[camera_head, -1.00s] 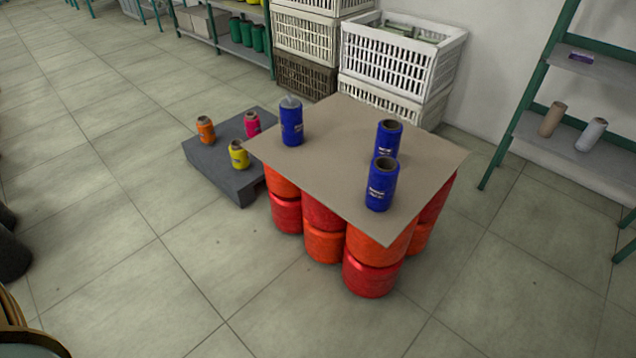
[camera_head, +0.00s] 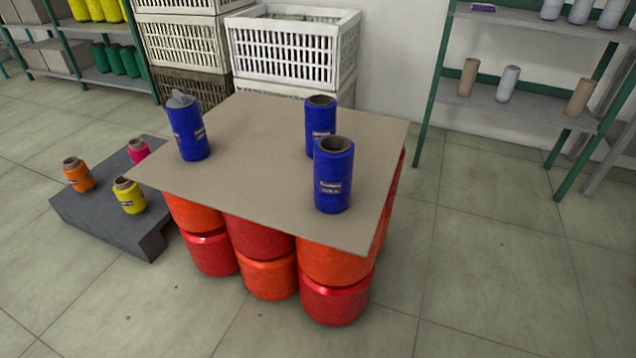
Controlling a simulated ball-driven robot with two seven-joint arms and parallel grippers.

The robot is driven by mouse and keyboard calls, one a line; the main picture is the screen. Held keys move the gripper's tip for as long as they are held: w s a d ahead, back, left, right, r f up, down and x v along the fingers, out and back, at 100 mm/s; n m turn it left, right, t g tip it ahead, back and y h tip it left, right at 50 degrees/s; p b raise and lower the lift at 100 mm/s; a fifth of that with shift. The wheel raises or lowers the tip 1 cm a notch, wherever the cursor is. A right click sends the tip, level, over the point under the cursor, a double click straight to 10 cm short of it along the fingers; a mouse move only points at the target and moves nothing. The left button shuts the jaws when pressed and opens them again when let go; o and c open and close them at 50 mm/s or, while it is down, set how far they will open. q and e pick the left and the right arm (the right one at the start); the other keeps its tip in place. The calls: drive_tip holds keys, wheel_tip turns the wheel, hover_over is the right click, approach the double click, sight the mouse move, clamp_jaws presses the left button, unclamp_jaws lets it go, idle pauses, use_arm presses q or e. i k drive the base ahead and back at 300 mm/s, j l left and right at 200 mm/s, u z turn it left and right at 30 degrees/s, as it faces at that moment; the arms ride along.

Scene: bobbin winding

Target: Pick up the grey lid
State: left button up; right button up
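A small grey piece that looks like the grey lid (camera_head: 180,99) sits on top of the left blue bobbin (camera_head: 188,132). That bobbin stands upright near the left side of the tan board (camera_head: 262,125). Two more blue bobbins stand on the board's right part, one behind (camera_head: 320,120) and one in front (camera_head: 333,178); both have open tops with bare brown cores. Neither of my grippers shows in the view.
The board rests on stacked red and orange spools (camera_head: 268,272). A low grey platform (camera_head: 105,222) at left holds orange, yellow and pink bobbins. White crates (camera_head: 290,45) stand behind, a green-framed shelf (camera_head: 430,95) at right. Floor in front is clear.

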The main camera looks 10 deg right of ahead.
sight(180, 101)
drive_tip(key=i+l+u, duration=0.1)
drive_tip(key=u, duration=0.4)
drive_tip(key=l+u, duration=0.35)
drive_tip(key=u, duration=0.15)
drive_tip(key=l+u, duration=0.5)
drive_tip(key=l, duration=1.65)
drive_tip(key=l+z, duration=0.1)
drive_tip(key=z, duration=0.65)
drive_tip(key=j+z, duration=0.2)
drive_tip(key=z, duration=0.25)
drive_tip(key=j+z, duration=0.15)
drive_tip(key=z, duration=0.3)
drive_tip(key=k+j+z, duration=0.1)
drive_tip(key=z, duration=0.35)
drive_tip(key=k+j+z, duration=0.1)
drive_tip(key=z, duration=0.35)
drive_tip(key=k+j+z, duration=0.1)
drive_tip(key=z, duration=0.35)
drive_tip(key=k+z, duration=0.2)
drive_tip(key=z, duration=0.25)
drive_tip(key=k+j+z, duration=0.15)
drive_tip(key=z, duration=0.35)
drive_tip(key=k+j+z, duration=0.15)
drive_tip(key=z, duration=0.35)
drive_tip(key=k+z, duration=0.25)
drive_tip(key=z, duration=0.2)
drive_tip(key=k+j+z, duration=0.1)
drive_tip(key=k+z, duration=0.35)
drive_tip(key=k, duration=0.45)
